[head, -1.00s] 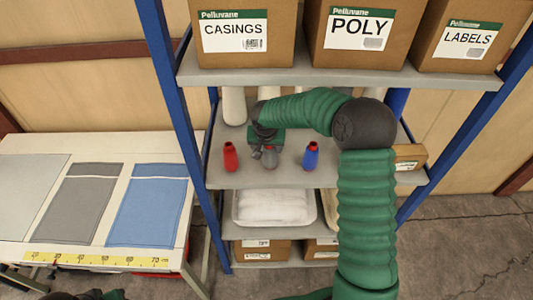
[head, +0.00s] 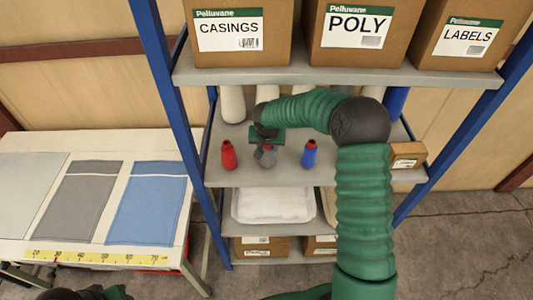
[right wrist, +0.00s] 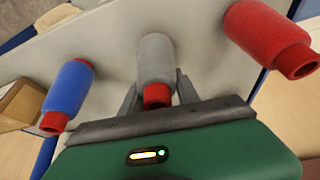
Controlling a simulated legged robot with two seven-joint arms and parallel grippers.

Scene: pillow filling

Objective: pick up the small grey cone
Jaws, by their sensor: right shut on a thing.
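The small grey cone (head: 267,158) with a red tip stands on the grey middle shelf, between the red cone and the blue cone. It also shows in the right wrist view (right wrist: 157,58). My right gripper (head: 266,149) is shut on it, with one finger on each side near the red tip, as the right wrist view shows (right wrist: 158,92). I cannot tell whether the cone's base touches the shelf. My left gripper (head: 85,293) shows only as a dark part at the bottom left edge, and its fingers cannot be made out.
The red cone (head: 229,155) stands left and the blue cone (head: 309,154) right, both close by. Large white rolls (head: 232,105) stand behind. The upper shelf (head: 330,76) with boxes hangs above. A small carton (head: 408,155) is at the right end. A table (head: 20,250) stands left.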

